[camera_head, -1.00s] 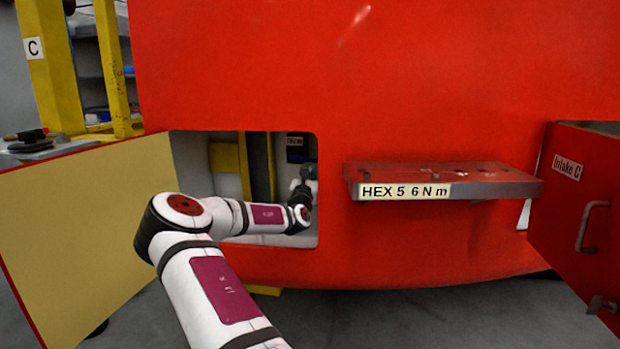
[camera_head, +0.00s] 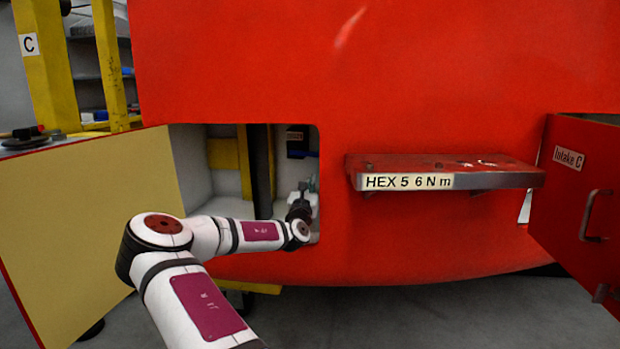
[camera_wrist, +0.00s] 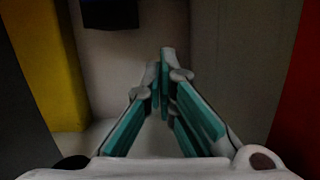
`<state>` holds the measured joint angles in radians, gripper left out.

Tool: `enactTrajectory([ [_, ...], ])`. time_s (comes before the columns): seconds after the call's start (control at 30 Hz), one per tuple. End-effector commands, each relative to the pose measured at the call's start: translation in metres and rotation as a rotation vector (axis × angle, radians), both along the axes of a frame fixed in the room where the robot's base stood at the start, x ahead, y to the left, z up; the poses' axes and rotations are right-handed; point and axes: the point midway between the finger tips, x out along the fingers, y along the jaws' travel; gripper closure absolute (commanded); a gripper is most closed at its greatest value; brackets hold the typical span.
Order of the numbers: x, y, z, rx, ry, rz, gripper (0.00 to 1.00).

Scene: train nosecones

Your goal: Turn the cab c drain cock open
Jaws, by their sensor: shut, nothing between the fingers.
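My gripper (camera_head: 304,188) is inside the open compartment (camera_head: 222,208) in the red nosecone, near its right side. In the wrist view the two teal-padded fingers (camera_wrist: 161,70) are closed together with nothing between them. A dark label plate (camera_head: 295,138) and a small blue part (camera_head: 301,154) show above the gripper, apart from it. A dark object (camera_wrist: 110,13) hangs at the top of the wrist view, ahead and left of the fingertips. I cannot tell for sure which of these is the drain cock.
A yellow-lined door (camera_head: 85,215) stands open at left and a red door marked Intake C (camera_head: 575,190) at right. A shelf marked HEX 5 6 N m (camera_head: 450,180) juts out right of the compartment. A yellow post (camera_wrist: 45,65) stands left inside the compartment.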

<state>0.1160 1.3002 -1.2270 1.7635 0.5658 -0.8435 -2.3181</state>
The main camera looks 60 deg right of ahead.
Motion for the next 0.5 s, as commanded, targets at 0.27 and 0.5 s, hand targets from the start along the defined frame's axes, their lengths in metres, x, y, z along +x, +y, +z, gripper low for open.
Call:
enactTrajectory([
  [0.27, -0.017, 0.047, -0.012, 0.002, 0.004, 0.0, 1.0],
  [0.5, -0.023, 0.06, -0.016, 0.003, 0.004, 0.001, 1.0],
])
